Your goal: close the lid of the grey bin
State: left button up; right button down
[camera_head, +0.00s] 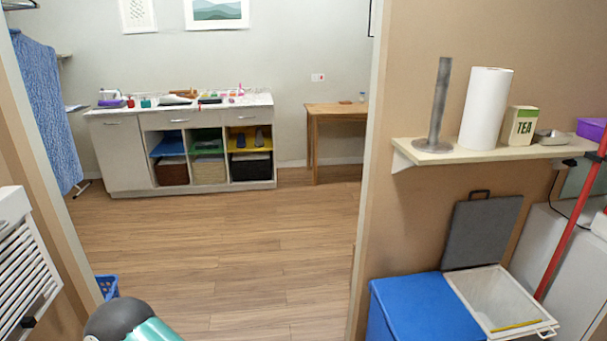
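The grey lid (481,234) stands raised, nearly upright, against the tan wall at the lower right. It has a dark handle loop on its top edge. Below it, the grey bin (455,283) is open, with a pale rim and a light inside. A thin yellow strip (517,326) shows near the front of the opening. A blue lid (428,300) lies shut directly to the left of the opening. Neither gripper shows; only a dark and teal rounded part of my own arm is at the bottom left.
A wall shelf (470,152) with a paper towel roll (486,108) and a tea box (519,126) juts out above the grey lid. A red pole (570,228) leans right of the bin. Open wooden floor (230,240) lies to the left.

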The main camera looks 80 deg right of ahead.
aim_at(481, 230)
jog(key=u, duration=0.15)
jog(key=i, duration=0.2)
jog(key=z, duration=2.6)
jog(key=k, duration=0.4)
jog(key=z, duration=0.45)
jog(key=i, duration=1.4)
jog(key=u, duration=0.25)
